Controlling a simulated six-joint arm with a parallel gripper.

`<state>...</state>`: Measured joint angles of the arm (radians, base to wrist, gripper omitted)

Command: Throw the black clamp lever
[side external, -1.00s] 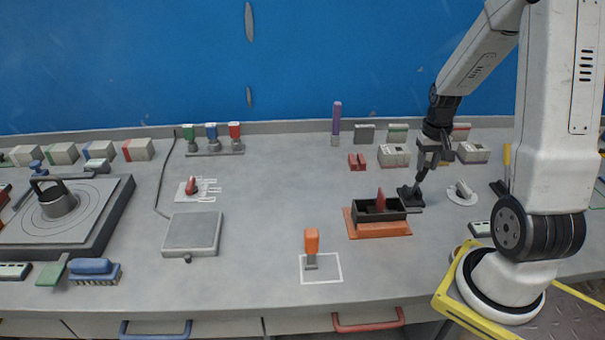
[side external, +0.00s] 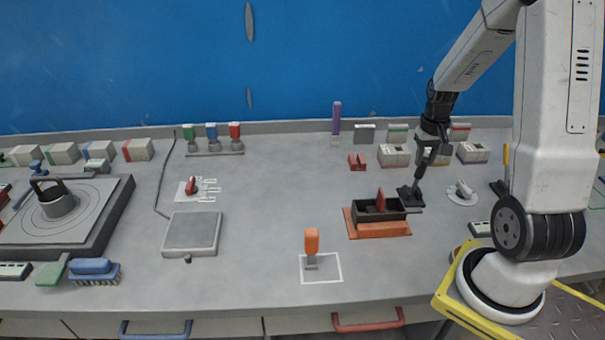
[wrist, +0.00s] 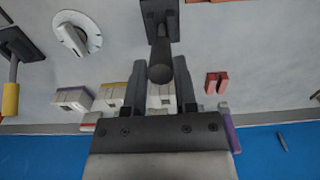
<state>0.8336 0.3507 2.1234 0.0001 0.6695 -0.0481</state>
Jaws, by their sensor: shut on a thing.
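The black clamp lever (side external: 416,183) stands up from a dark base at the right end of the panel mould (side external: 378,228), leaning slightly right at its top in the side view. In the wrist view the lever (wrist: 160,52) rises from its dark plate, its round end between the two fingers. My gripper (side external: 423,163) points down and is shut on the upper part of the lever. The wrist view shows my gripper (wrist: 160,88) with one finger on each side of the lever. The finger contact itself is partly hidden.
A dark red upright piece (side external: 380,200) stands in the mould's black box. A white round dial (side external: 462,193) lies close to the right of the lever. Small blocks (side external: 394,155) stand behind. An orange-handled tool (side external: 311,245) stands in front left, with clear bench between.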

